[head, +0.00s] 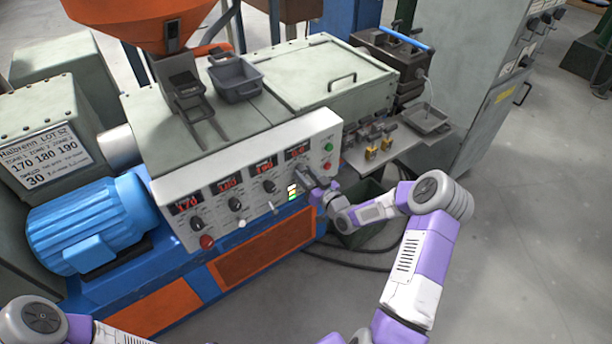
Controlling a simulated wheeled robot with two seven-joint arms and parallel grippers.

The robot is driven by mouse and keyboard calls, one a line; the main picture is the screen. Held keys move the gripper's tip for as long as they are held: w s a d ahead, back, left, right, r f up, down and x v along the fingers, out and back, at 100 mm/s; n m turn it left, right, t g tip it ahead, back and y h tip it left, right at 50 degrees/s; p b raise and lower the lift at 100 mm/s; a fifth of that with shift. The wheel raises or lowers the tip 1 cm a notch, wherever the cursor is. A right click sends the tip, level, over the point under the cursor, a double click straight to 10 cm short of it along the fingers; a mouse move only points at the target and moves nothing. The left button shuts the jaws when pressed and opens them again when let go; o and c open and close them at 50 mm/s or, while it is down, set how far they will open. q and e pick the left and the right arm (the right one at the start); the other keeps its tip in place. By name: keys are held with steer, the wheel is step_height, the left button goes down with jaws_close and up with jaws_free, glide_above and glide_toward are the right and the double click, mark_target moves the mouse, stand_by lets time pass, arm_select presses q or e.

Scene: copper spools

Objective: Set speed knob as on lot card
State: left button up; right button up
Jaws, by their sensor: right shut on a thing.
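The lot card (45,162) is a white sign at the left, reading 170 180 190 in one row and 30 below. The white control panel (165,186) has several red displays in a row. The leftmost display (185,205) appears to read 170; the rightmost display (297,151), above my right gripper, is too small to read surely. Black knobs sit under the other displays, one of them the leftmost knob (197,223). My right gripper (308,180) is shut at the panel's right end on the speed knob, which its fingers mostly hide. My left gripper is out of view.
A red button (207,241) sits low on the panel's left; a green button (329,147) is at its right end. A grey bin (236,80) stands on the machine top. A side table (392,150) carries small yellow parts. Open floor lies at the right.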

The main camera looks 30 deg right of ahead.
steer(key=m, duration=0.3)
steer(key=shift+f+m, duration=0.1)
steer(key=shift+m, duration=0.3)
steer(key=m, duration=0.4)
steer(key=shift+a+m, duration=0.1)
steer(key=shift+m, duration=0.2)
steer(key=m, duration=0.4)
steer(key=shift+m+t+h, duration=0.3)
steer(key=shift+m+p, duration=0.3)
steer(key=shift+m, duration=1.9)
steer(key=o, duration=1)
steer(key=shift+o, duration=0.2)
steer(key=shift+s, duration=0.1)
